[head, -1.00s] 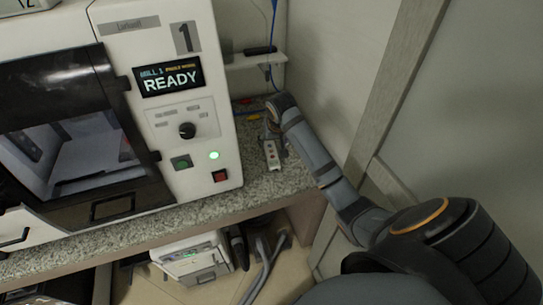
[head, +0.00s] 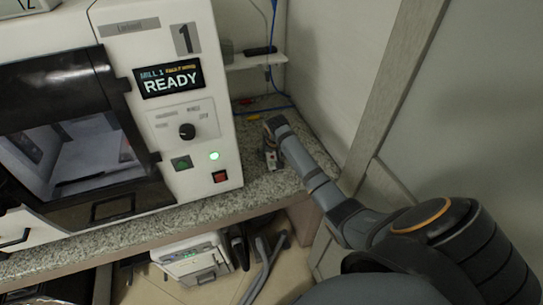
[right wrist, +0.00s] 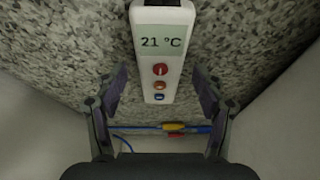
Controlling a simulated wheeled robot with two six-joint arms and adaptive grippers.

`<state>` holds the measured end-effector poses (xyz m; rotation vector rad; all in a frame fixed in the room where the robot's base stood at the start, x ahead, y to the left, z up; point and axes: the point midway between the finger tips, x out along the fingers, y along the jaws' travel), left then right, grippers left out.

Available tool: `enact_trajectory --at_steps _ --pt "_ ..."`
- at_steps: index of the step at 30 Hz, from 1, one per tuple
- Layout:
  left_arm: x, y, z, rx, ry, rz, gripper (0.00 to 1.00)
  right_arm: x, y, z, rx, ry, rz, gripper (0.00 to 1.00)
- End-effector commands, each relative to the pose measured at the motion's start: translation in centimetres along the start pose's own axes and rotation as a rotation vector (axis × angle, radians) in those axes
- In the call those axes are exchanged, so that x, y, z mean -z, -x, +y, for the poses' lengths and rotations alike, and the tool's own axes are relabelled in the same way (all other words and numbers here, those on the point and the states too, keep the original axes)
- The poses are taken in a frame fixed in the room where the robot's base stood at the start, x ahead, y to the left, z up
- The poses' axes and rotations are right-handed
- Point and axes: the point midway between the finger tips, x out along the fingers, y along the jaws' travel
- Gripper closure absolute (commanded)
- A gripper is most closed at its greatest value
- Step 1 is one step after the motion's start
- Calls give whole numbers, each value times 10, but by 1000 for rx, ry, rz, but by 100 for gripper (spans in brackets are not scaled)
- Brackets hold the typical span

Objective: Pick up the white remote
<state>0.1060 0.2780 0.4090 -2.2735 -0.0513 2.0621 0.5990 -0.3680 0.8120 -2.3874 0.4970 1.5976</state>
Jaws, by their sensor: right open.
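In the right wrist view my right gripper (right wrist: 161,82) is open, with one finger on each side of the remote's button end. In the head view my right gripper (head: 271,148) covers most of the remote near the counter's right end. My left gripper is not in view.
A white milling machine (head: 226,150) reading "READY" stands just left of the remote. The wall (head: 325,85) is close on the right. Blue cables (head: 270,107) with coloured plugs lie behind. A white box (head: 195,262) sits below the counter.

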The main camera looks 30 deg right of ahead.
Motion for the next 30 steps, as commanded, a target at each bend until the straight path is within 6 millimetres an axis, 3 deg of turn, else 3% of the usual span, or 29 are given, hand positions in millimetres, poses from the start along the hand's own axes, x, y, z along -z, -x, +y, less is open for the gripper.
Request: enact_trajectory --at_steps 4,19,26,30 --pt "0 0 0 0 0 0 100 0 0 0 0 0 0 30" --pt "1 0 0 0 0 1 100 0 1 0 0 0 0 97" --pt "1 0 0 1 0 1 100 1 3 0 1 0 1 97" --pt "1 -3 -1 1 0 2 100 7 14 0 2 0 4 97"
